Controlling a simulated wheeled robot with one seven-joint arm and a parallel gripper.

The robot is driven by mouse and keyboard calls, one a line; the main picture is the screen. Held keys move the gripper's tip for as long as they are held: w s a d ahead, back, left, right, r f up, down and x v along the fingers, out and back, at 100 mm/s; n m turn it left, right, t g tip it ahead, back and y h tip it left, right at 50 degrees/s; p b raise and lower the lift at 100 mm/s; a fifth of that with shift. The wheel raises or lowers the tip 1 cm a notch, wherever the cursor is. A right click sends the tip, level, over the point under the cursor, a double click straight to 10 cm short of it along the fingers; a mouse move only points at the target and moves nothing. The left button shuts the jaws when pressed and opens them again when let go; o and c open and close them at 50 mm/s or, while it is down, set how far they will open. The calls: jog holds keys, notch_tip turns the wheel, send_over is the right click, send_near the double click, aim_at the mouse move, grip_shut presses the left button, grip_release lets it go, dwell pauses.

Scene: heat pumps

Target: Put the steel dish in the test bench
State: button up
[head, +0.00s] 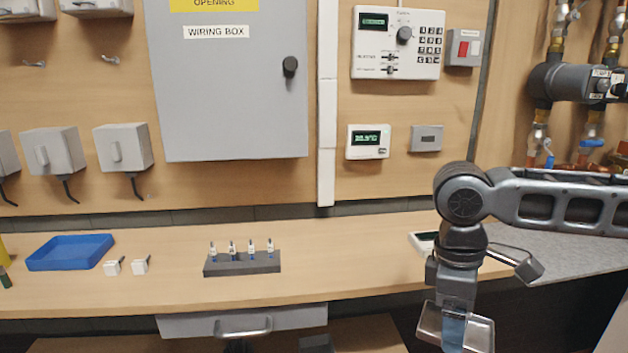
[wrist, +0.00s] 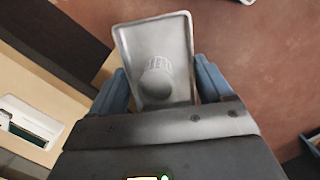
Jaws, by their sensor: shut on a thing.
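The steel dish (head: 482,332) is a small, shallow rectangular tray at the bottom right of the head view. My gripper (head: 455,326) points down and is shut on it, in front of the bench edge. In the wrist view the dish (wrist: 180,32) sits between the two blue-grey fingers, with a rounded grey shape in its middle; I cannot tell whether that is a thing in it or part of it. The wooden bench (head: 340,267) runs along the wall behind my gripper. Which part is the test bench is not marked.
On the bench are a blue tray (head: 70,252), two small white blocks (head: 126,266), a dark rack (head: 242,264) with several small vials, and a pale device (head: 424,241) partly behind my arm. A grey drawer (head: 240,321) is below.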

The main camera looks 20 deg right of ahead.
jog(key=w+a+f+m+y, duration=0.1)
jog(key=w+a+f+m, duration=0.3)
jog(key=a+f, duration=0.55)
jog(key=w+a+f+m, duration=0.3)
jog(key=w+a+f, duration=0.2)
jog(key=a+f, duration=0.45)
jog(key=s+d+f, duration=0.4)
jog(key=f, duration=0.2)
jog(key=shift+s+f, duration=0.2)
jog(key=shift+s, duration=0.1)
dwell(0.7)
